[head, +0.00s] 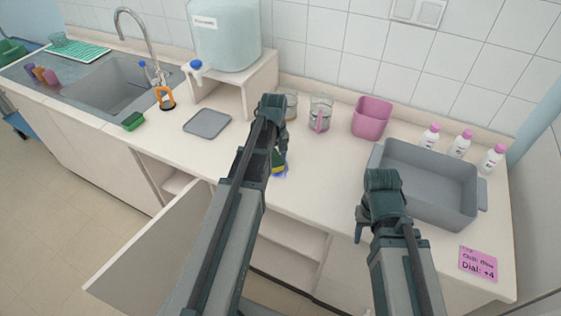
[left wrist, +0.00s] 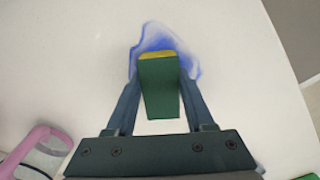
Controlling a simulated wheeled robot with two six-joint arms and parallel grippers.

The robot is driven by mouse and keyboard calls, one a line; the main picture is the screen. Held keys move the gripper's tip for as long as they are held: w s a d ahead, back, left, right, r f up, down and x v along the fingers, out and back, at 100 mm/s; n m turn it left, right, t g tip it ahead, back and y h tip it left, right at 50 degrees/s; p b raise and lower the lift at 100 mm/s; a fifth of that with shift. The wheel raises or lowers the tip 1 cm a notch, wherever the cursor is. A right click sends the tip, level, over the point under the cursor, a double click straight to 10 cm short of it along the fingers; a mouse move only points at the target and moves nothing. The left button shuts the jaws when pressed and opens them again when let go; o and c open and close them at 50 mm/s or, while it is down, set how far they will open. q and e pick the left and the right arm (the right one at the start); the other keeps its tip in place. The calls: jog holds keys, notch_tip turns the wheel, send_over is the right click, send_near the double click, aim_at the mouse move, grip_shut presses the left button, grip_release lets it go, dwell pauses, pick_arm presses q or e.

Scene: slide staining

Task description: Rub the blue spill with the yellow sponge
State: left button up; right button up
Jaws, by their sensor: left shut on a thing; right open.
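The sponge, with a yellow layer and a green layer, is held in my left gripper (head: 279,154). It shows in the head view (head: 278,168) and in the left wrist view (left wrist: 160,85), where the fingers are shut on its two sides. The blue spill (left wrist: 153,36) spreads on the counter around the sponge's yellow end; in the head view only a small blue patch (head: 281,176) shows below the sponge. The sponge hides part of the spill, and I cannot tell whether it presses on the counter. My right gripper (head: 361,228) is open and empty above the counter's front part.
A grey tub (head: 425,205) stands right, with several white bottles behind it. A pink bin (head: 372,117) and glass beakers (head: 320,113) stand at the back. A grey mat (head: 207,124) and a green block (head: 133,121) lie left. A cabinet door (head: 150,255) hangs open in front.

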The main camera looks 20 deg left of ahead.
pick_arm(q)
jog(key=shift+a, duration=0.5)
jog(key=shift+a, duration=0.1)
jog(key=shift+w+a, duration=0.2)
jog(key=shift+a, duration=1.65)
jog(key=shift+f, duration=0.15)
jog(key=shift+s+d, duration=0.1)
jog(key=shift+d, duration=0.1)
jog(key=shift+s+d, duration=0.1)
jog(key=shift+d, duration=1.7)
